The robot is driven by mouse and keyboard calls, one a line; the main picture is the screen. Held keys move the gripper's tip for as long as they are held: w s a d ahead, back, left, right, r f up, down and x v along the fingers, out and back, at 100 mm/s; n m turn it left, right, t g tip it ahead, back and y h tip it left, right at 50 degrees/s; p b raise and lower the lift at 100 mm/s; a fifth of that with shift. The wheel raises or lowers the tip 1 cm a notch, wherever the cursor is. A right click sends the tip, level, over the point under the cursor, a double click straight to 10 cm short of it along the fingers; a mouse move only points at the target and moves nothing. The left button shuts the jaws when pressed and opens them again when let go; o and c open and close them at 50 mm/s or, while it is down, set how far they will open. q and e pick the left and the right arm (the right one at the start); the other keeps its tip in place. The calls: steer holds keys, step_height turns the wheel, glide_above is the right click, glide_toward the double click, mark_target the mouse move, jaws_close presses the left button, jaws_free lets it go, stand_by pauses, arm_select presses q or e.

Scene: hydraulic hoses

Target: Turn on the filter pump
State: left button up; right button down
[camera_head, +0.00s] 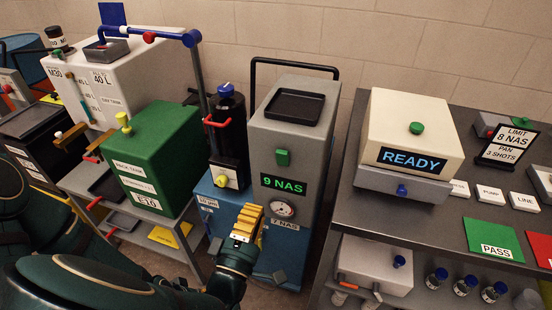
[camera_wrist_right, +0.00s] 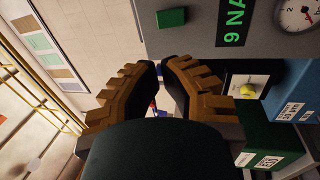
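The filter unit is a grey cabinet (camera_head: 318,150) on a blue base, with a black handle loop behind it. Its front has a green switch block (camera_head: 282,158), a display (camera_head: 283,186) reading 9 NAS and a round gauge (camera_head: 283,209). My right gripper (camera_head: 249,220), with ridged yellow-brown fingers, is in front of the cabinet, below and left of the display. In the right wrist view its fingertips (camera_wrist_right: 160,65) come close together with nothing held. The green switch block (camera_wrist_right: 171,17) shows there beyond the fingers, apart from them. My left gripper does not show.
A black filter housing (camera_head: 229,140) with a red clip stands left of the cabinet. A green tank (camera_head: 155,160) and a white tank (camera_head: 130,85) are further left. On the right, a grey bench (camera_head: 450,235) carries a box (camera_head: 412,125) reading READY.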

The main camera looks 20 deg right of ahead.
mark_target(277, 154)
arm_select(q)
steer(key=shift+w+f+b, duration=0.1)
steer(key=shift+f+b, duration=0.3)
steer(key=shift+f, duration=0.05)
arm_select(e)
steer(key=x, duration=1.4)
steer(key=shift+d, duration=0.1)
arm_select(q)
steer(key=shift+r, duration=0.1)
